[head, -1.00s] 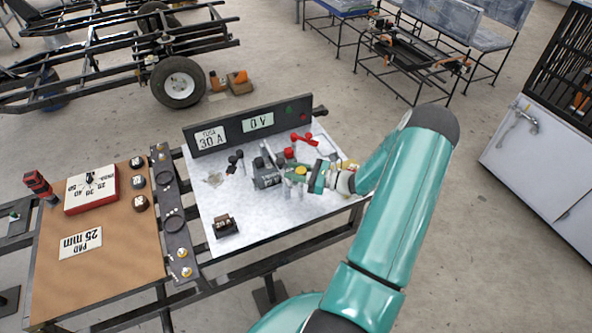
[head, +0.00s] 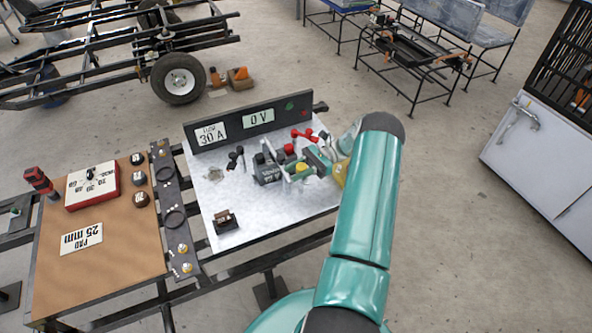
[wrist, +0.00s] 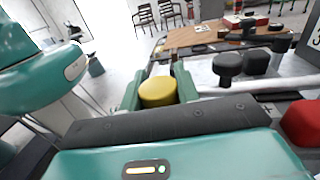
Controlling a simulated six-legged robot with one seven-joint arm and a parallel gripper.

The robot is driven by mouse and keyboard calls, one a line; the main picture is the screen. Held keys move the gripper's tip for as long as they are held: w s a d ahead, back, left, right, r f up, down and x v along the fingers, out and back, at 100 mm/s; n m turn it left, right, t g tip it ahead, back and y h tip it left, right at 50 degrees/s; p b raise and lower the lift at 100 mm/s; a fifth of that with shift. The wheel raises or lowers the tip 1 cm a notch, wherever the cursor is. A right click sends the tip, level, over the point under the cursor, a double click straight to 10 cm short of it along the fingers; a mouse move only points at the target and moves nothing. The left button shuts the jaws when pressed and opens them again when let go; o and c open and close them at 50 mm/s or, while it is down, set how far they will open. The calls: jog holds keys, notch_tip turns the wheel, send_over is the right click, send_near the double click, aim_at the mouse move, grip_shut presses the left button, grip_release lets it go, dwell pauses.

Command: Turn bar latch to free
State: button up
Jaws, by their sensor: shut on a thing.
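My gripper (head: 303,168) is over the right part of the metal-topped panel. In the wrist view its green fingers (wrist: 160,92) are closed around a yellow knob (wrist: 158,92), one on each side. The yellow knob also shows in the head view (head: 301,167). A pale grey bar (head: 276,158) lies beside the knob, next to a dark block with lettering (head: 266,169). I cannot tell whether the bar and knob are joined. My gripper and wrist hide part of this area.
A red lever (head: 302,134) and black knobs (head: 236,157) stand close by. A sign board with "30 A" and "0 V" (head: 232,132) edges the panel's back. A small brown-and-black block (head: 225,220) sits at the front left. The panel's front middle (head: 270,215) is clear.

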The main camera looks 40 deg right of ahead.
jog(key=shift+s+n+g, duration=0.15)
jog(key=shift+n+g, duration=0.45)
jog(key=shift+g, duration=0.7)
jog(key=o, duration=1)
jog(key=shift+c, duration=0.2)
